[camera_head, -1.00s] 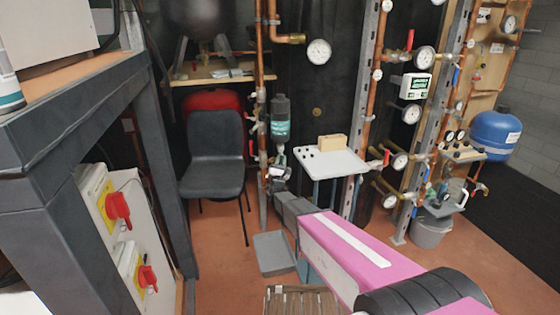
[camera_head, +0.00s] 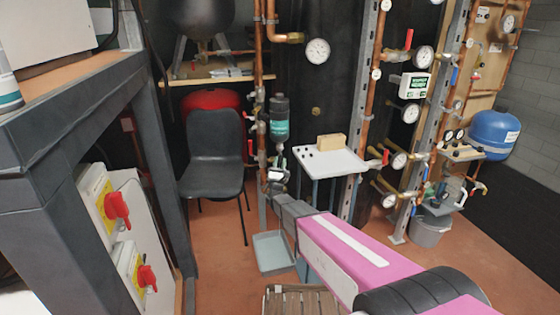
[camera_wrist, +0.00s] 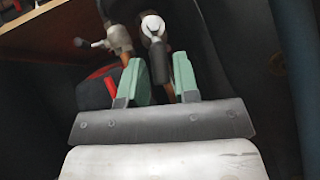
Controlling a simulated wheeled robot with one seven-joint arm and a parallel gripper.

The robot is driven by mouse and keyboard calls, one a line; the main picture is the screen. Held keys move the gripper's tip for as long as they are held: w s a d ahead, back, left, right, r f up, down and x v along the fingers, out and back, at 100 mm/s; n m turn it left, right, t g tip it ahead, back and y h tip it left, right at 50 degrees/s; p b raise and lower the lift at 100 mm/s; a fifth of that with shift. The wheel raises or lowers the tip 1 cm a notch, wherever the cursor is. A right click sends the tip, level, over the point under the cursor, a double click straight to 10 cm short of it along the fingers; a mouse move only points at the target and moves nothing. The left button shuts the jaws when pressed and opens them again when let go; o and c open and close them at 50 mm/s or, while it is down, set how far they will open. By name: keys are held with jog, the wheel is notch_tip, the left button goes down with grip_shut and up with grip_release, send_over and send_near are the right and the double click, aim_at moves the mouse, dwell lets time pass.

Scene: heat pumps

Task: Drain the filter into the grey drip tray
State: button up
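The filter (camera_head: 279,120) is a dark upright cylinder with a teal label, on the copper pipework right of the chair. The grey drip tray (camera_head: 263,238) lies on the floor below it. The tray's inside looks pale blue-green, like shallow water. My gripper (camera_head: 277,180) is at the pipework just under the filter. In the wrist view its green fingers (camera_wrist: 161,80) stand apart, with a black valve lever (camera_wrist: 160,62) between them. Copper shows beside the lever, so the fingers look open. Whether one finger touches the lever is unclear. A white round cap (camera_wrist: 152,25) sits above the lever.
A black chair (camera_head: 212,155) stands left of the pipework. A white shelf (camera_head: 330,163) with a wooden block is close on the right. A slatted wooden crate (camera_head: 300,302) lies in front of the tray.

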jog(key=d+v, duration=0.1)
jog(key=v, duration=0.8)
jog(key=shift+a, duration=0.5)
jog(key=shift+o, duration=0.4)
